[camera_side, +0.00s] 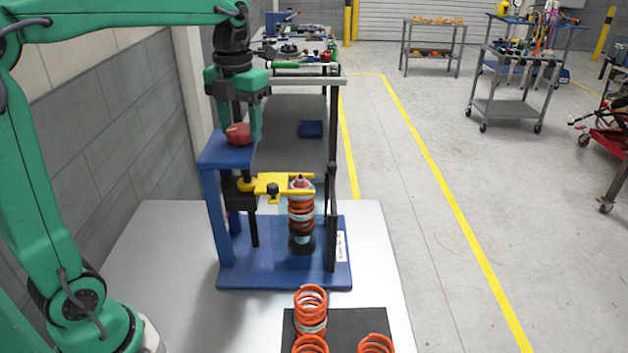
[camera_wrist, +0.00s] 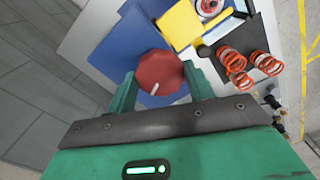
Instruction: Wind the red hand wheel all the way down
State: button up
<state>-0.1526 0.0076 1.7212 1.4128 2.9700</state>
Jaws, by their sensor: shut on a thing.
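The red hand wheel (camera_side: 239,134) sits on top of the blue frame (camera_side: 210,205) of the spring fixture. In the wrist view the wheel (camera_wrist: 160,72) shows from above with a pale mark near its lower edge. My gripper (camera_side: 240,128) points straight down, and its two green fingers are shut on the wheel from both sides; the fingers also show in the wrist view (camera_wrist: 163,82). Below, a yellow arm (camera_side: 268,184) reaches from the screw to the top of an orange spring on a strut (camera_side: 301,215), which stands upright in the fixture.
Several loose orange springs (camera_side: 311,305) stand on a black mat (camera_side: 345,325) at the front of the white table (camera_side: 180,235). A black upright post (camera_side: 331,220) stands right of the strut. A cluttered bench (camera_side: 300,50) and carts (camera_side: 515,80) are farther back.

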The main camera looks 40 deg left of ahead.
jog(key=o, duration=0.9)
jog(key=n, duration=1.2)
jog(key=shift+n, duration=0.3)
jog(key=n, duration=0.3)
jog(key=shift+n, duration=1.4)
jog(key=shift+n, duration=0.3)
